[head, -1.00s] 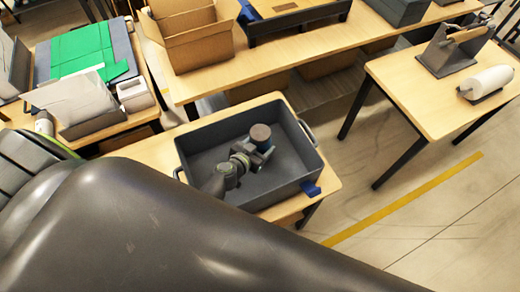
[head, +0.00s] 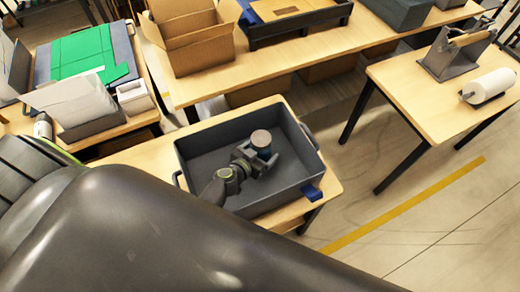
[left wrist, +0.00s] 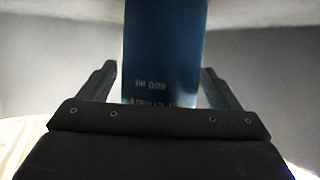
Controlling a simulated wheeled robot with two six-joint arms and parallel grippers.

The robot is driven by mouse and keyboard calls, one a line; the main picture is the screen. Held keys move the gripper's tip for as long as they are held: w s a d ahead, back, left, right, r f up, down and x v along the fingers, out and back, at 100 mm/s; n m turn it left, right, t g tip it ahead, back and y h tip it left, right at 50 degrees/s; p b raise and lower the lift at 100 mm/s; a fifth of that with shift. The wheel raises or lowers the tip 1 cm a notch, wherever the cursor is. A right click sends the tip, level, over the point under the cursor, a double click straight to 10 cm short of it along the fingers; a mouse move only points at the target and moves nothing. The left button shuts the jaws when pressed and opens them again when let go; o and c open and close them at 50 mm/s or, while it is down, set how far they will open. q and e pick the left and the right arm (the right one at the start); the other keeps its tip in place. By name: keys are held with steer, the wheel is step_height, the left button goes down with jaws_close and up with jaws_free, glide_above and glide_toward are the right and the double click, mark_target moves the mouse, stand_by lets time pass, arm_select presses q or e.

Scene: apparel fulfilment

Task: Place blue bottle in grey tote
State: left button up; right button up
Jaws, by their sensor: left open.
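The grey tote (head: 212,136) stands on a small wooden table in the head view. The blue bottle (head: 266,154) is inside the tote, its round brownish top (head: 261,138) facing up. My left gripper (head: 256,160) reaches down into the tote at the bottle. In the left wrist view the blue bottle (left wrist: 165,50), printed with "600 ml", is between the fingers of my left gripper (left wrist: 160,80). The fingers are open, with a clear gap on the left side and a narrow one on the right. The bottle's base is hidden. My right gripper is not in view.
A blue tab (head: 312,193) shows at the tote's right corner. An open cardboard box (head: 203,52) and a dark tray (head: 292,24) stand on the back table. A roll stand (head: 486,87) is on the right table. The tote's left floor is bare.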

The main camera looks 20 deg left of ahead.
arm_select(q)
steer(key=shift+r, duration=0.15)
steer(key=shift+s+r+p, duration=0.1)
steer(key=shift+r+p, duration=0.05)
steer(key=shift+p, duration=0.15)
steer(key=v, duration=1.1)
steer(key=shift+s, duration=0.4)
steer(key=shift+a+r+p, duration=0.1)
steer(key=shift+p, duration=0.2)
